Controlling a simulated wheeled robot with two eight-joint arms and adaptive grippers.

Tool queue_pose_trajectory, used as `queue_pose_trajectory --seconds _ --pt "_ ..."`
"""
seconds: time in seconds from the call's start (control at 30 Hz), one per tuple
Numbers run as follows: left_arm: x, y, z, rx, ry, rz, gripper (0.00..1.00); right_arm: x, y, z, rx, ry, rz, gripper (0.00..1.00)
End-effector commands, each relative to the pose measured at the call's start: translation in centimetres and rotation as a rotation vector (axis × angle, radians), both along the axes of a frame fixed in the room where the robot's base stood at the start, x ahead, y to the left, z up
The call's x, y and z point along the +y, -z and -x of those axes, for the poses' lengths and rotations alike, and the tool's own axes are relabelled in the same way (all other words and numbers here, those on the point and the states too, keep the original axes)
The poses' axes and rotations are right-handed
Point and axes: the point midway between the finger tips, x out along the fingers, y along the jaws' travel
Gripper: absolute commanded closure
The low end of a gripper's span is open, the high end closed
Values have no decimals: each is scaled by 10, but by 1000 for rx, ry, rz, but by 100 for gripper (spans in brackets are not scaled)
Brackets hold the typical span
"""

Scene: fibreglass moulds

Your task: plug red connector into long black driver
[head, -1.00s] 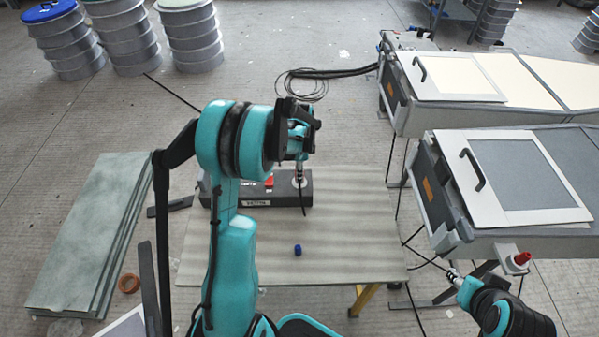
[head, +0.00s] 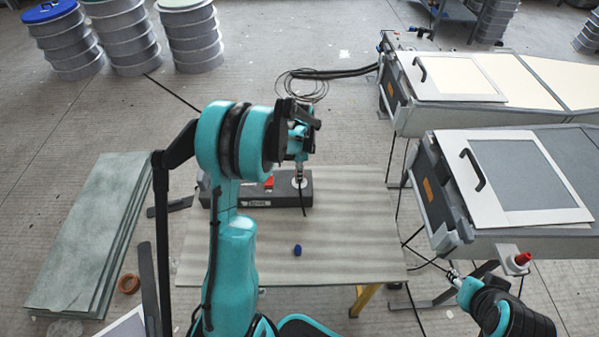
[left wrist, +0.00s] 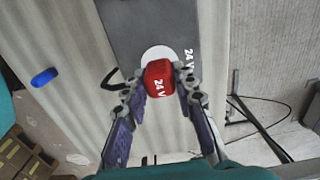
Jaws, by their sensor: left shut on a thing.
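The long black driver (head: 230,192) lies on the board in the head view, partly behind my left arm. It shows as a dark box (left wrist: 128,25) with "24 V" lettering in the left wrist view. My left gripper (head: 299,172) is over its right end, above a white disc (head: 301,183). In the left wrist view my left gripper (left wrist: 160,84) is shut on the red connector (left wrist: 158,77), marked 24 V, which overlaps the white disc. I cannot tell whether it is seated or just above. My right gripper (head: 453,274) is at the lower right; its fingers are too small to read.
A blue cap (head: 297,250) lies on the board (head: 350,230), which is otherwise clear at the right. A red piece (head: 523,258) stands on a white bracket at the right. Mould stands (head: 520,180) fill the right side. Stacked green sheets (head: 95,230) lie at left.

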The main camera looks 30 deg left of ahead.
Motion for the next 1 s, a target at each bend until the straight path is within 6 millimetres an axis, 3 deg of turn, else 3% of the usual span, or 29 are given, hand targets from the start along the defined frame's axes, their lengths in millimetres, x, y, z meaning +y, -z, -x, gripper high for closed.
queue_pose_trajectory --seconds 1.0 --pt "0 9 0 0 0 0 99 0 9 0 0 0 0 60"
